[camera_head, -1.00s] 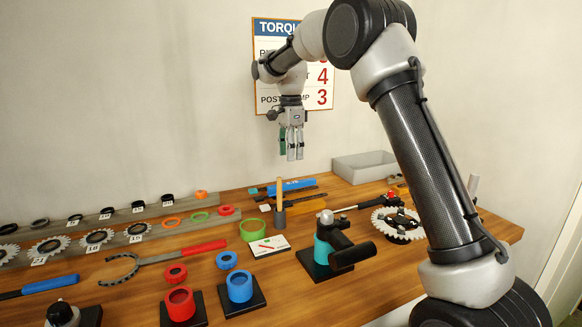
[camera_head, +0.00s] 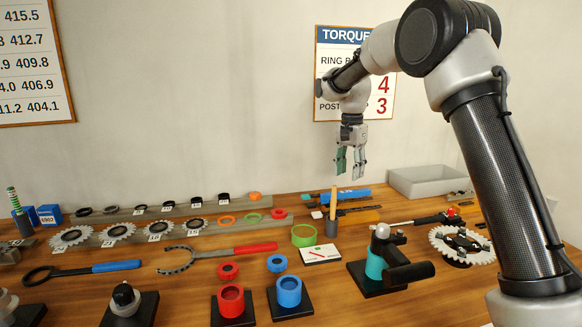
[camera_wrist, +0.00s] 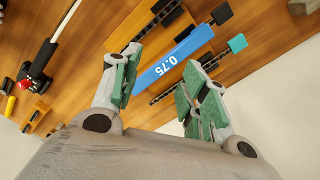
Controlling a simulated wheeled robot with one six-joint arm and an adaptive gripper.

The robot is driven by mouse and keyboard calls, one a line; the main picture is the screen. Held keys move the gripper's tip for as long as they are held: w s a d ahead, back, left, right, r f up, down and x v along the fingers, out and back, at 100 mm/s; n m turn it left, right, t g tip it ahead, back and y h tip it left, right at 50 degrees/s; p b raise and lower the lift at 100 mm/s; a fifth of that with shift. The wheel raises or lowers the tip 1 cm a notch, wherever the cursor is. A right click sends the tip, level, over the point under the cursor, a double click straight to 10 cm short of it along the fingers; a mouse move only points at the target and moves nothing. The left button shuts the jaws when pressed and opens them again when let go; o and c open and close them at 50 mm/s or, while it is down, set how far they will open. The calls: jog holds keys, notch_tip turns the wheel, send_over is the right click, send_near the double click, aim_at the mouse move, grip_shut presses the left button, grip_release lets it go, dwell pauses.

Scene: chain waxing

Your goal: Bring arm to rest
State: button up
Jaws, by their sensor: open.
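My gripper (camera_head: 351,163) hangs from the raised arm, pointing down, above the back of the workbench. It is open and empty, with its green-padded fingers apart. In the wrist view the open fingers (camera_wrist: 158,92) show above the bench, with a blue bar marked 0.75 (camera_wrist: 174,58) lying on the wood beyond them. The same blue bar (camera_head: 350,194) lies near the back of the bench in the head view.
A grey bin (camera_head: 430,181) stands at the back right. A teal and black fixture (camera_head: 377,268), a toothed wheel (camera_head: 462,245), red (camera_head: 232,301) and blue (camera_head: 289,291) cups, and wrenches (camera_head: 215,256) cover the workbench (camera_head: 190,285). The space around my gripper is clear.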

jog(key=s+d+r+n+t, duration=0.1)
jog(key=s+d+n, duration=0.2)
jog(key=s, duration=1)
jog(key=s+d+r+n+t, duration=0.2)
jog(key=s+d, duration=0.5)
jog(key=s, duration=0.7)
jog(key=s+d+r+n+t, duration=0.1)
jog(key=s+d+n, duration=0.3)
jog(key=s, duration=0.9)
jog(key=shift+s+d+r+t, duration=0.15)
jog(key=shift+d+r+t, duration=0.35)
jog(key=shift+d, duration=0.45)
